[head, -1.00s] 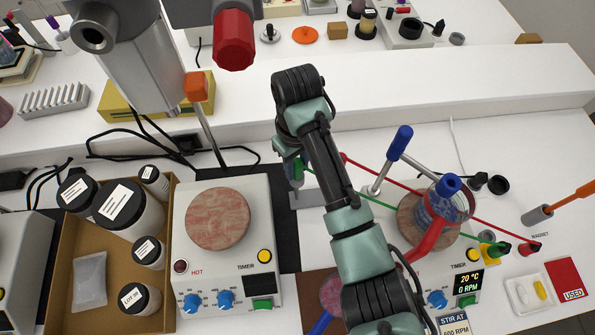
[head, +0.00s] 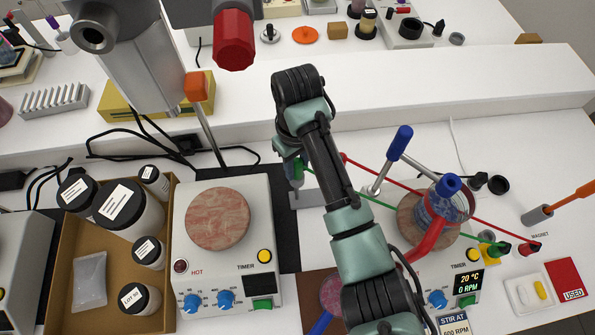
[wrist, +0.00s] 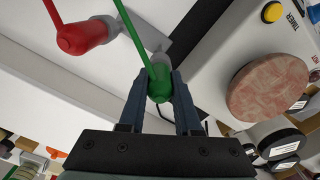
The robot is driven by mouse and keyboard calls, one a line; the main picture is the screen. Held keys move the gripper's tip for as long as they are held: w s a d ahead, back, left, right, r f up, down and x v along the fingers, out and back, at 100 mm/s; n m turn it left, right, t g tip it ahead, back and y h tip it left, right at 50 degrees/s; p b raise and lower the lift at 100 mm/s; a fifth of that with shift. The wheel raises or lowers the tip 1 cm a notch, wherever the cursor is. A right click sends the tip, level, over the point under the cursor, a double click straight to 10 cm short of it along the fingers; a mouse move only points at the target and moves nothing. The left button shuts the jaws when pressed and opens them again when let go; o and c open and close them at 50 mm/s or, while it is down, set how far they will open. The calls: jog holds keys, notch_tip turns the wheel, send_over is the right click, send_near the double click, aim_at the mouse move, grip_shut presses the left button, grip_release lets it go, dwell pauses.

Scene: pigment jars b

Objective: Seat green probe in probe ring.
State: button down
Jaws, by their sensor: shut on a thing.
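My gripper (wrist: 158,80) is shut on the green probe (wrist: 160,88), with a finger on each side of its green body. A green cable runs up from the probe. A short grey cylindrical part (wrist: 158,60) shows just beyond the green body; I cannot tell whether it is the probe's own end or the probe ring. In the head view the green probe (head: 298,171) shows below my gripper (head: 291,160), above or beside a grey metal bracket (head: 308,198). My arm hides part of that bracket. No ring opening can be made out clearly.
A red probe (wrist: 82,39) with a grey end lies nearby. A hotplate with a reddish round top (head: 218,218) stands left of the bracket. On the right, a beaker (head: 447,205) stands on another hotplate. Red and green cables stretch across there. A cardboard tray (head: 72,250) holds jars.

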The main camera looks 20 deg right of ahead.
jog(key=shift+r+p, duration=0.9)
jog(key=shift+p, duration=0.1)
dwell(0.9)
notch_tip(320, 180, up, 16)
jog(key=p, duration=1)
jog(key=shift+r, duration=0.2)
dwell(1.0)
